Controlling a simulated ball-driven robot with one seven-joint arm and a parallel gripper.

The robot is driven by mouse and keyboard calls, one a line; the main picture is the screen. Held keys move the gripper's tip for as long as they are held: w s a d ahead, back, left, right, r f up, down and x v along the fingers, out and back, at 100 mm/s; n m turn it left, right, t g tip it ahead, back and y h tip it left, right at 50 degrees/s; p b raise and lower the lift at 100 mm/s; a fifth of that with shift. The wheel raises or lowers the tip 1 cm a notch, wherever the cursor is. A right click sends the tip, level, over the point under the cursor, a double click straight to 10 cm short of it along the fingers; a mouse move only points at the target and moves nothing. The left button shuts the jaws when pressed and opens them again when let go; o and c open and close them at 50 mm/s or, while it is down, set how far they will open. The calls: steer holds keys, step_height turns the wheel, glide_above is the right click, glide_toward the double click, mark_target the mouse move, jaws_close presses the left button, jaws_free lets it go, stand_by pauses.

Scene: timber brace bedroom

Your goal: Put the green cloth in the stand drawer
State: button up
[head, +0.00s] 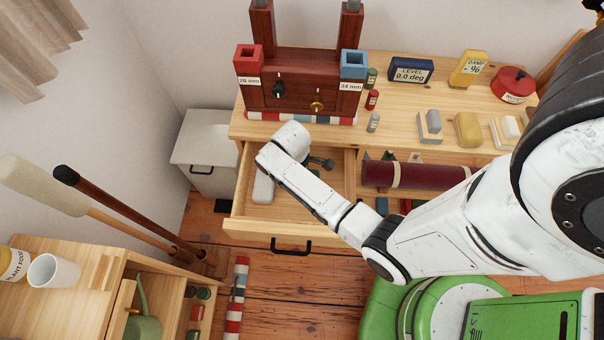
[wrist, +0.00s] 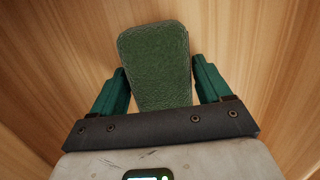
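The green cloth (wrist: 158,65) shows in the wrist view as a textured, rounded green piece against bare wood. My gripper (wrist: 161,77) is open, with one teal finger to each side of the cloth. A narrow gap shows beside the right finger; contact on the left is unclear. In the head view my arm reaches over the open drawer (head: 250,226), and its end is down at the drawer's back part. The cloth cannot be made out there, and my fingertips are not clear. The drawer has a black handle (head: 290,246) on its front.
The bench top (head: 420,150) above holds a dark red frame (head: 310,68) and several small items. A maroon roll (head: 415,175) lies right of the drawer. A cabinet (head: 208,142) stands left.

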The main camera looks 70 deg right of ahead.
steer(key=o, duration=0.3)
step_height(320, 180, up, 12)
steer(key=w, duration=0.1)
steer(key=s+a+r+m+t, duration=0.2)
steer(key=s+a+r+m, duration=0.2)
steer(key=s+a, duration=0.5)
steer(key=shift+s+a+r+m+p, duration=0.3)
steer(key=shift+a+r+p, duration=0.25)
steer(key=shift+a, duration=0.45)
steer(key=shift+r, duration=0.1)
